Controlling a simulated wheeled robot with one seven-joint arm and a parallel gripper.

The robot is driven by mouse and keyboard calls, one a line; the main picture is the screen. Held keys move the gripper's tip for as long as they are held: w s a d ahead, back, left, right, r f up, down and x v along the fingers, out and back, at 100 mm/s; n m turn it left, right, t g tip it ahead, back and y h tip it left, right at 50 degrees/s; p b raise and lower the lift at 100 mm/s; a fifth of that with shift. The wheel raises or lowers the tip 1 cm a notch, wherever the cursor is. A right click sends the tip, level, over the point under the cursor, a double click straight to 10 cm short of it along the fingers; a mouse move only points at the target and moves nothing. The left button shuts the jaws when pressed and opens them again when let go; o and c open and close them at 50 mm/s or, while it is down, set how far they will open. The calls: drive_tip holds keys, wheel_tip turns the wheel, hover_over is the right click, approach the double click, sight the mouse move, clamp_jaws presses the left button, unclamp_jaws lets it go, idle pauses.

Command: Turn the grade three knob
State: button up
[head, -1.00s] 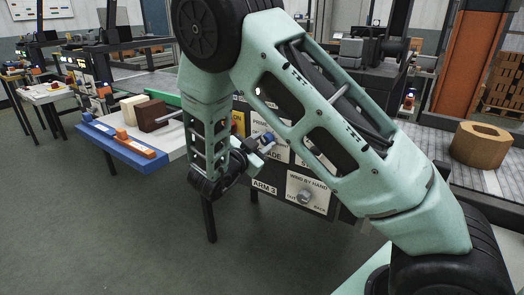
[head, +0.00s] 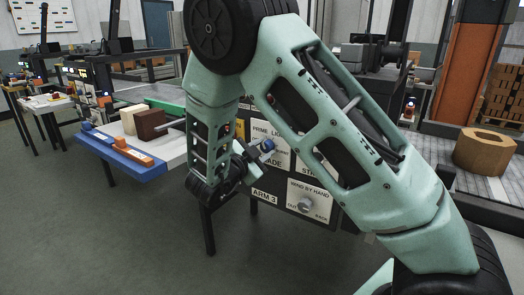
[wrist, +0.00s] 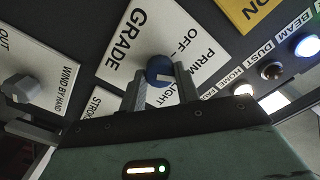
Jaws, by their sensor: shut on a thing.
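The grade knob (wrist: 160,71) is a round blue knob with a white mark. It sits on a white plate lettered "GRADE" (wrist: 126,38), with "OFF", "PRIM…" and "LIGHT" near the knob. My gripper (wrist: 162,84) is shut on the knob, one grey finger on each side, and the fingers hide part of the plate. In the head view the blue knob (head: 268,145) shows just right of my gripper (head: 254,153), on the dark panel's front. I cannot read the exact setting the white mark points to.
Below the grade plate is a grey "WIND BY HAND" knob (head: 303,205); it also shows in the wrist view (wrist: 22,88). Lit buttons (wrist: 307,46) sit at the wrist view's right. A blue-edged table with blocks (head: 152,124) stands left of the panel. Open floor lies in front.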

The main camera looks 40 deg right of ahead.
drive_tip(key=o, duration=1)
drive_tip(key=shift+c, duration=0.2)
drive_tip(key=shift+a, duration=0.1)
drive_tip(key=v, duration=1.7)
drive_tip(key=shift+a, duration=0.15)
